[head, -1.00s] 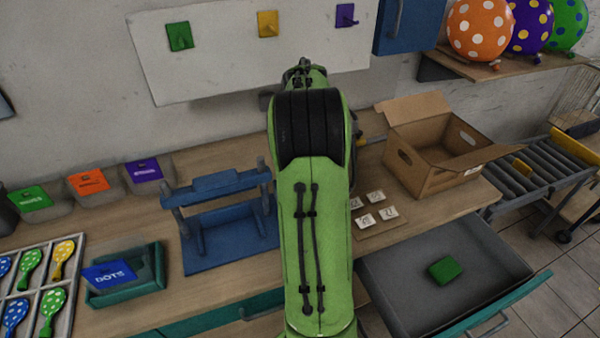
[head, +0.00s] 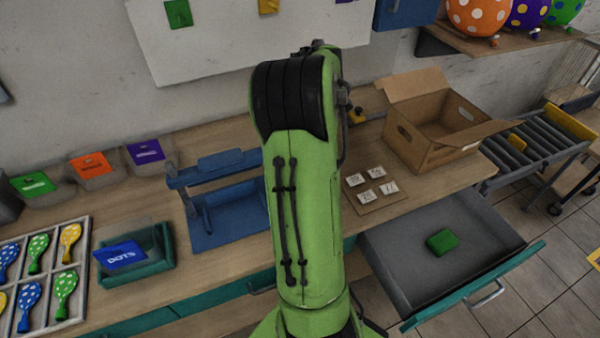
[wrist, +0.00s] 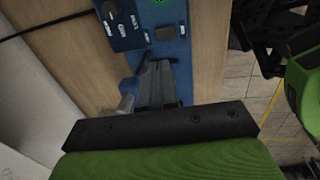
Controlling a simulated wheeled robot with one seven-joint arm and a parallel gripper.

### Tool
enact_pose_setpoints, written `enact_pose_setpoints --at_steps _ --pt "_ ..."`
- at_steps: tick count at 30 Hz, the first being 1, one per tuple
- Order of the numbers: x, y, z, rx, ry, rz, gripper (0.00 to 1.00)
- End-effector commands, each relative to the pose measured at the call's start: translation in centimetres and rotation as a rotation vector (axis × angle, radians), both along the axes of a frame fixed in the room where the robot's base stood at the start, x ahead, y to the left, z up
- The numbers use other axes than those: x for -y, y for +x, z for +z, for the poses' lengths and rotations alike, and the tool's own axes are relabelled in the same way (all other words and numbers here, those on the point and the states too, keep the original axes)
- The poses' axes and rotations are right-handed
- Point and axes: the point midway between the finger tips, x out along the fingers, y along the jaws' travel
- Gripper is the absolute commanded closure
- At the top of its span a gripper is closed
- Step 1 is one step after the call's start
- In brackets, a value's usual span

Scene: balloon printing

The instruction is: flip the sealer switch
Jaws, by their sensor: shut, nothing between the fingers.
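In the wrist view a blue machine panel (wrist: 157,52) lies on the wooden bench. It carries a dark box with a round knob (wrist: 110,10) and small white labels, a dark square switch-like part (wrist: 166,33), and a green round part (wrist: 158,2) at the top edge. I cannot tell for sure which part is the sealer switch. My gripper (wrist: 153,72) is shut and empty, its grey fingers over the blue panel, just below the dark square part in the picture. I cannot tell whether they touch. In the head view my arm hides the gripper and this panel.
A blue frame stand (head: 228,215) is left of my arm. A cardboard box (head: 425,150) and a card board with several tiles (head: 375,200) are to the right. An open drawer (head: 400,265) holding a green block (head: 441,241) juts out at front right.

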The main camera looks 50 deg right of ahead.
Motion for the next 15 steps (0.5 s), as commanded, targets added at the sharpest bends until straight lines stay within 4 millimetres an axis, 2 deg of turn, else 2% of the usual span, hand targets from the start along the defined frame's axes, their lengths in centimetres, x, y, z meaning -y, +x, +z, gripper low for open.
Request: enact_pose_setpoints --at_steps 15 --pt "0.6 1.2 -10.4 -0.004 0.005 0.001 1.0"
